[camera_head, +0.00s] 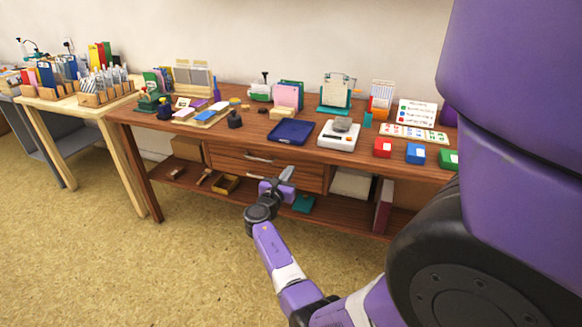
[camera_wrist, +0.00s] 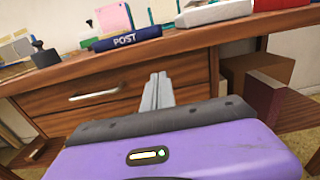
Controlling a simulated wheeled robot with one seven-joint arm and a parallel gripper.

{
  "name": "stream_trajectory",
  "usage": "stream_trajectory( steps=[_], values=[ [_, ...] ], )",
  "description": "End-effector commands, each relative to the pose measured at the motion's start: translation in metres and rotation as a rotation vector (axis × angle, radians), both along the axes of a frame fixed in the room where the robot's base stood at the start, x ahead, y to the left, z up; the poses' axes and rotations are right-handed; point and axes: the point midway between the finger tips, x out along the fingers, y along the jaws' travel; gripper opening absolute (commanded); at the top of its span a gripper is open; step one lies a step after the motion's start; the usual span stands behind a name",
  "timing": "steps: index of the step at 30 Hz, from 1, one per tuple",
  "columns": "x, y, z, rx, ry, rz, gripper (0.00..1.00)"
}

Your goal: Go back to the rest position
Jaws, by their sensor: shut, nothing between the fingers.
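My gripper (camera_head: 286,174) is shut and empty, in front of the wooden desk (camera_head: 228,135) at about the height of its drawers. Its closed fingers also show in the wrist view (camera_wrist: 158,90), pointing at the drawer front. My purple arm reaches forward from the lower right of the head view. On the desk stand a red inkpad box (camera_head: 383,148), a blue one (camera_head: 415,153) and a green one (camera_head: 449,159) at the right. A dark stamp (camera_head: 235,120) stands left of the blue tray (camera_head: 291,132), which reads POST in the wrist view (camera_wrist: 124,39).
A white scale (camera_head: 338,136) stands right of the tray. Both desk drawers (camera_head: 262,159) look shut. A lower shelf (camera_head: 330,214) holds boxes behind my gripper. A pale table (camera_head: 72,100) with holders stands at the left. The floor (camera_head: 130,265) in front is clear.

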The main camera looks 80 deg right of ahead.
Motion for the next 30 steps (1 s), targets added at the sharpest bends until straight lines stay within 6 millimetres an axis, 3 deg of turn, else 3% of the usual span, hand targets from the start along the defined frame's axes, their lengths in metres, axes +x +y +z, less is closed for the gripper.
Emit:
stream_trajectory(
  steps=[6, 12, 24, 30],
  values=[
    [0.011, 0.043, 0.001, 0.001, 0.003, 0.003, 0.00],
    [0.016, 0.064, 0.000, 0.000, 0.002, 0.002, 0.00],
    [0.017, 0.068, 0.000, -0.005, -0.016, 0.001, 0.00],
    [0.040, 0.064, -0.003, -0.011, -0.268, 0.088, 0.00]
  ],
)
